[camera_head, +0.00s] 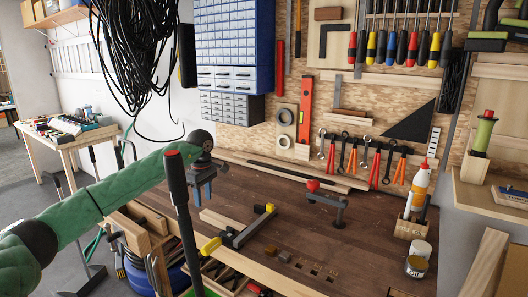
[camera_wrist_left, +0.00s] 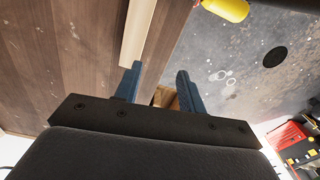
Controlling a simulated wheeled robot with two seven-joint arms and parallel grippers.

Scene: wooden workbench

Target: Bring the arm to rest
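My green left arm (camera_head: 115,192) reaches in from the left in the head view. Its left gripper (camera_head: 203,196) points down above the left part of the wooden workbench (camera_head: 270,190). In the left wrist view the two blue fingers of the gripper (camera_wrist_left: 158,68) stand apart with nothing held between them. The workbench top (camera_wrist_left: 75,50) lies below on the left there, and its edge runs between the fingers. My right gripper is in neither view.
A clamp (camera_head: 238,232) and a wood strip (camera_head: 223,220) lie near the gripper. A red-topped clamp (camera_head: 335,203) is further right. A black upright bar (camera_head: 180,215) rises in front of my arm. Black cables (camera_head: 135,50) hang above. The bench middle has free room.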

